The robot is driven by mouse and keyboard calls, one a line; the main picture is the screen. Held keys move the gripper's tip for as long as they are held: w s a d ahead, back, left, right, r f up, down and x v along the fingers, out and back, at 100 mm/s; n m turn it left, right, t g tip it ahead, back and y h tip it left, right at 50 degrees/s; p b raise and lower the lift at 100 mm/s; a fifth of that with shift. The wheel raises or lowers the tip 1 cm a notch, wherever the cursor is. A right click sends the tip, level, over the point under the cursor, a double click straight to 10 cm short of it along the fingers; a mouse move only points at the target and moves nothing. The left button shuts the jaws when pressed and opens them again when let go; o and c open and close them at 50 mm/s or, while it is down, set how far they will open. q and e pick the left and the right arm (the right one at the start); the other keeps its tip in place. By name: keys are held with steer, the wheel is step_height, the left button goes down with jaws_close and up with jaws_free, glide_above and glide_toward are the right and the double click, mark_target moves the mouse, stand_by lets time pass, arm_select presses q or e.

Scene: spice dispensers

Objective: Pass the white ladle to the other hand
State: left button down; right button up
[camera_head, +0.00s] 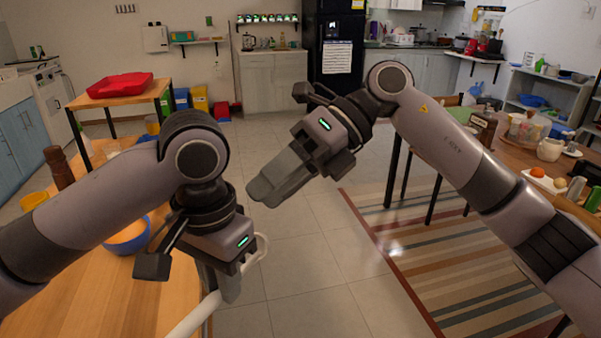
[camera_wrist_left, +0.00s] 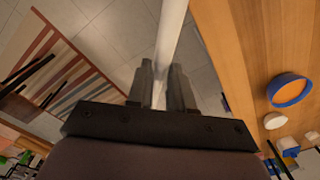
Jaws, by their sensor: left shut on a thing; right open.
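The white ladle (camera_head: 194,318) is in my left gripper (camera_head: 230,288), by the right edge of the near wooden table. A curved white end of it shows just right of the gripper, and the shaft runs down out of the picture's bottom edge. In the left wrist view, the left gripper (camera_wrist_left: 162,88) is shut around the white ladle's shaft (camera_wrist_left: 171,40), which runs up out of view. The ladle's other end is out of view. My right gripper (camera_head: 266,192) is open, above and to the right of the left one, over the floor and apart from the ladle.
On the near table (camera_head: 150,300) stand a blue bowl (camera_head: 128,238) with orange contents, a yellow bowl (camera_head: 34,201) and a brown mill (camera_head: 59,166). A cluttered table (camera_head: 505,165) stands at right. The tiled floor (camera_head: 300,270) between the tables is free.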

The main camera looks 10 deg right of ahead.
mark_target(263, 235)
steer(key=w+d+t+h, duration=0.2)
steer(key=w+d+h, duration=0.1)
steer(key=d+h, duration=0.15)
steer(key=x, duration=1.3)
arm_select(q)
steer(key=shift+d+r, duration=0.1)
arm_select(e)
jaws_close()
arm_select(q)
steer(key=c, duration=0.9)
jaws_free()
arm_select(e)
steer(key=shift+r, duration=0.1)
arm_select(q)
step_height(263, 235, up, 12)
